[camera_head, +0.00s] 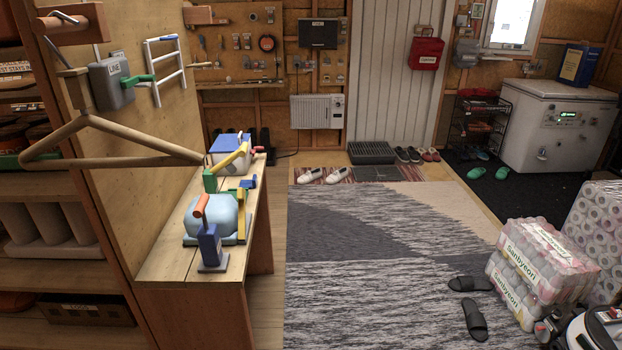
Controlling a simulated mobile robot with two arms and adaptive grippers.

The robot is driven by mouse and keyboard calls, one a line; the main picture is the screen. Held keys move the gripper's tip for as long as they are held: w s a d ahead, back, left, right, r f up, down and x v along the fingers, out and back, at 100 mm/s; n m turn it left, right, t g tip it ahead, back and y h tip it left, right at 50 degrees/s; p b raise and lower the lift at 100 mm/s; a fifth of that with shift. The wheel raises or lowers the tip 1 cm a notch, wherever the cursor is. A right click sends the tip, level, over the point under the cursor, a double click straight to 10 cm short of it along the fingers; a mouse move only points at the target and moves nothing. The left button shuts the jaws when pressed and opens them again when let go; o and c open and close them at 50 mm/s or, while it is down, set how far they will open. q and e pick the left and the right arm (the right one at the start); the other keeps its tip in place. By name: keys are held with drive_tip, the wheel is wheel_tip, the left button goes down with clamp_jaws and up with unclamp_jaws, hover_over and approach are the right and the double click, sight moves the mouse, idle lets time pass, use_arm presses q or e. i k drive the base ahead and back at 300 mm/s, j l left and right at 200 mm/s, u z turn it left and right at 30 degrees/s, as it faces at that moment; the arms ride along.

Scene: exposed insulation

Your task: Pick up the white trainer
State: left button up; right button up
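Two white trainers stand side by side on the floor at the back, near the front of a red-striped mat. The left white trainer is here (310,176), and the right white trainer (338,175) is close beside it. Both look upright and nothing touches them from above. My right gripper (547,329) seems to show in part at the bottom right corner, beside the packs of rolls and far from the trainers. Its fingers are too dark and cut off to tell open from shut. My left gripper is not in view.
A wooden workbench (170,262) with tools stands at the left. A grey patterned rug (370,235) covers the open middle floor. Black slippers (475,320) lie on it. Wrapped packs of rolls (540,265) stand at the right. More shoes (430,155) line the back.

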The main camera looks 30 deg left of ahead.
sight(310, 176)
drive_tip(key=i+u, duration=0.15)
drive_tip(key=i, duration=0.4)
drive_tip(key=i+l+u, duration=0.15)
drive_tip(key=i, duration=0.4)
drive_tip(key=i+l+u, duration=0.15)
drive_tip(key=i, duration=0.4)
drive_tip(key=i+l+u, duration=0.15)
drive_tip(key=i, duration=0.4)
drive_tip(key=i+j+u, duration=0.25)
drive_tip(key=i, duration=0.9)
drive_tip(key=i+l+u, duration=0.1)
drive_tip(key=i+u, duration=0.15)
drive_tip(key=i, duration=0.9)
drive_tip(key=i+j+z, duration=0.4)
drive_tip(key=i+j, duration=0.2)
drive_tip(key=i, duration=0.3)
drive_tip(key=i+j+z, duration=0.4)
drive_tip(key=i+j, duration=0.4)
drive_tip(key=j, duration=0.05)
